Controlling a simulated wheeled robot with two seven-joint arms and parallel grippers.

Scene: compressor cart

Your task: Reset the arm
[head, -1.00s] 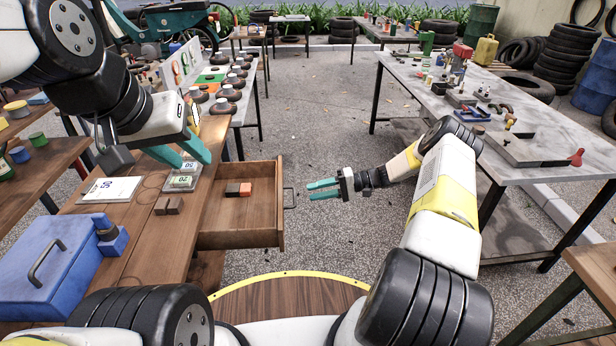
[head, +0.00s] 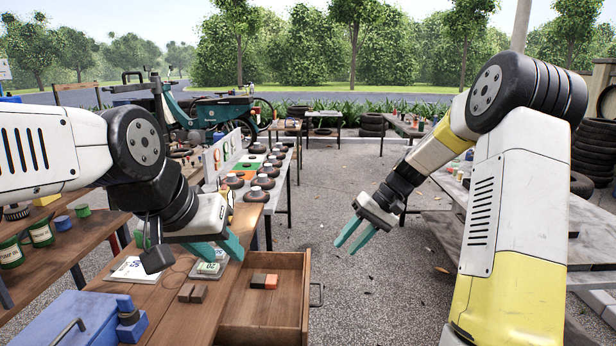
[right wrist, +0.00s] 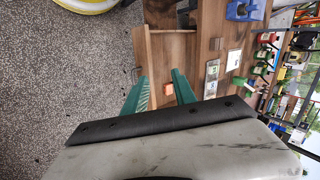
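My right gripper (head: 348,246) hangs over the open pavement, right of the open drawer, its teal fingers apart and empty. In the right wrist view the fingers (right wrist: 160,90) also stand apart with nothing held. My right arm is bent, its upper links raised high at the right. My left gripper (head: 226,260) is over the wooden bench at the left, fingers apart, just above a small box marked 20 (head: 207,269). I cannot tell if it touches the box.
The drawer (head: 306,300) is pulled out; an orange block (head: 271,281) and a dark block (head: 258,280) lie inside. A grey table (head: 440,215) stands at the right. Pavement between is clear.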

